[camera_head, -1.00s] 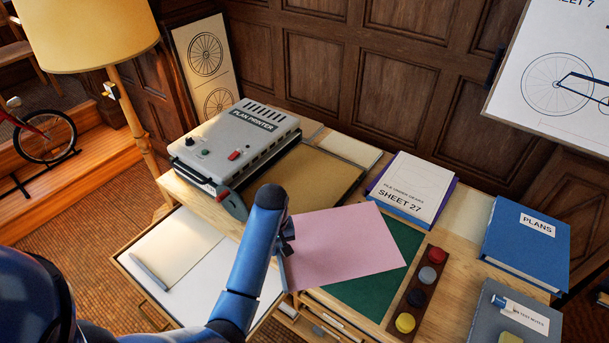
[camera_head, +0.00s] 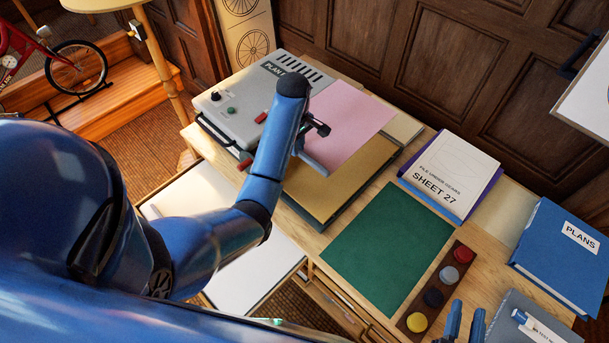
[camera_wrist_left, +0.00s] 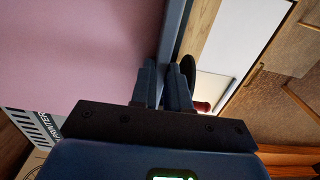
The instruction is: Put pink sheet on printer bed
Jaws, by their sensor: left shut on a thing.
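The pink sheet (camera_head: 350,115) lies over the back part of the printer's tan bed (camera_head: 322,192), beside the grey plan printer (camera_head: 238,112). Whether it touches the bed or hovers above it, I cannot tell. My left gripper (camera_head: 309,143) is shut on the grey-blue strip along the sheet's near edge. In the left wrist view the fingers (camera_wrist_left: 163,78) pinch this strip, and the pink sheet (camera_wrist_left: 70,50) spreads to the left. The front of the tan bed is bare. My right gripper (camera_head: 465,318) shows at the bottom edge, fingers apart and empty.
A bare green mat (camera_head: 385,245) lies right of the bed. An open drawer with white paper (camera_head: 255,262) is below, in front.

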